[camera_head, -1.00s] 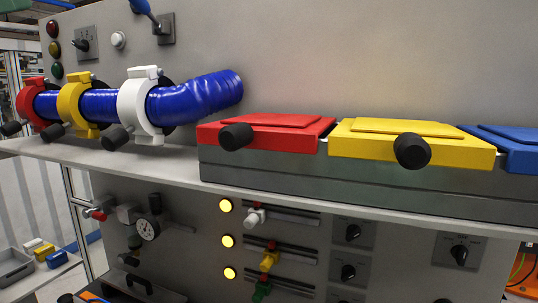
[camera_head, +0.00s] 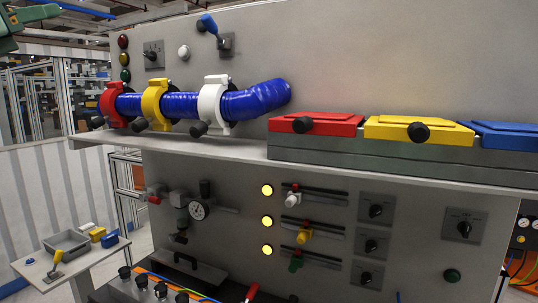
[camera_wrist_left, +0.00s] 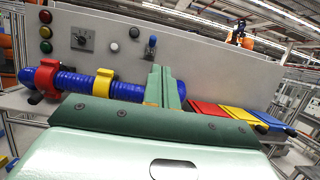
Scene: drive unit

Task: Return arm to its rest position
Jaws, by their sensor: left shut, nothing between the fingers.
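My left gripper (camera_head: 45,12) shows partly at the top left corner of the head view, as green parts cut off by the picture edge. In the left wrist view its green fingers (camera_wrist_left: 163,86) are together, shut and empty, in front of the grey panel (camera_wrist_left: 220,78). The panel's blue hose (camera_head: 185,104), with red, yellow and white clamps, appears apart from the gripper in the head view. In the wrist view the fingers overlap part of the hose and clamps. My right gripper is not in view.
A shelf (camera_head: 240,150) juts from the panel and carries red (camera_head: 330,125), yellow (camera_head: 430,133) and blue (camera_head: 510,136) lidded boxes. Knobs, lit lamps and sliders sit below. A small table (camera_head: 50,268) with a grey tray (camera_head: 66,242) stands at lower left.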

